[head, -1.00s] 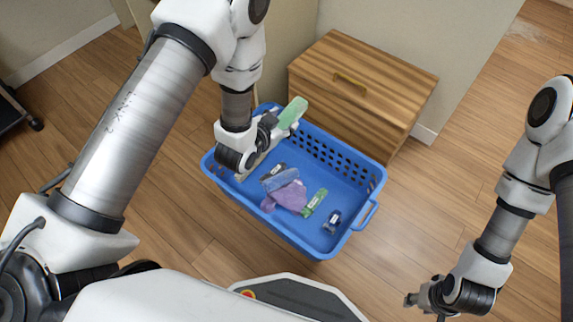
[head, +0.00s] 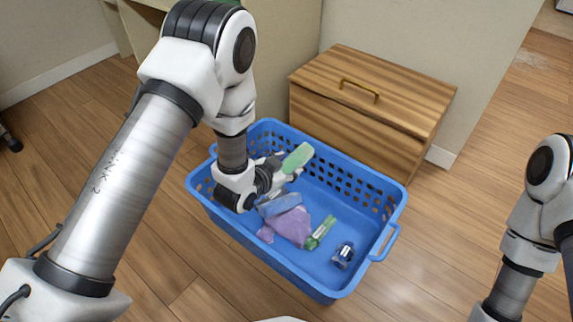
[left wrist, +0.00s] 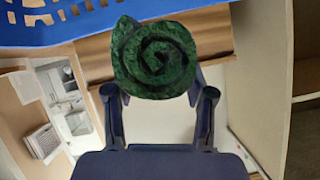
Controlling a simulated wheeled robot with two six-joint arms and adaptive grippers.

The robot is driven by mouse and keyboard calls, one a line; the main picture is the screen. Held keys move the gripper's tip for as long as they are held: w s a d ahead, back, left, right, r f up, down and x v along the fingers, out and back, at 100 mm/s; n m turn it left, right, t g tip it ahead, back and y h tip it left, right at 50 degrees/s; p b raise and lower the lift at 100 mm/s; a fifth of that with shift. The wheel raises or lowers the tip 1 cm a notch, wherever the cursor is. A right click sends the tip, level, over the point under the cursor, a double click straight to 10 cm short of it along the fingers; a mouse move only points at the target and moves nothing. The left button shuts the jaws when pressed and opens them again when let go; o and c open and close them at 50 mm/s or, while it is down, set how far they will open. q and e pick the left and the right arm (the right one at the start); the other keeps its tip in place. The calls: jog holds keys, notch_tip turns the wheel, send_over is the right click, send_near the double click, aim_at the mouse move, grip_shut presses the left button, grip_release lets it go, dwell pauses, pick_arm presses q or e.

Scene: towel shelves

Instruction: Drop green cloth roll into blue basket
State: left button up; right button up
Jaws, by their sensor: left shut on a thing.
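The green cloth roll (head: 298,158) is light green in the head view. My left gripper (head: 283,169) is shut on it and holds it over the back left part of the blue basket (head: 232,219). In the left wrist view the roll (left wrist: 153,58) shows its dark green spiral end between the two fingers of the gripper (left wrist: 157,95). The basket's blue perforated wall (left wrist: 60,22) runs along the top of that view. My right arm is at the right edge of the head view, and its gripper is out of the frame.
Inside the basket lie a purple cloth (head: 288,227), a blue cloth (head: 279,205), a green tagged item (head: 321,232) and a small dark blue item (head: 343,255). A wooden cabinet (head: 372,92) stands right behind the basket. Open floor lies to the right.

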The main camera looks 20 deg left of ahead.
pick_arm(q)
jog(key=o, duration=1.2)
jog(key=shift+o, duration=0.2)
jog(key=shift+s, duration=0.1)
jog(key=v, duration=0.7)
jog(key=shift+s+a, duration=0.1)
jog(key=shift+s, duration=0.05)
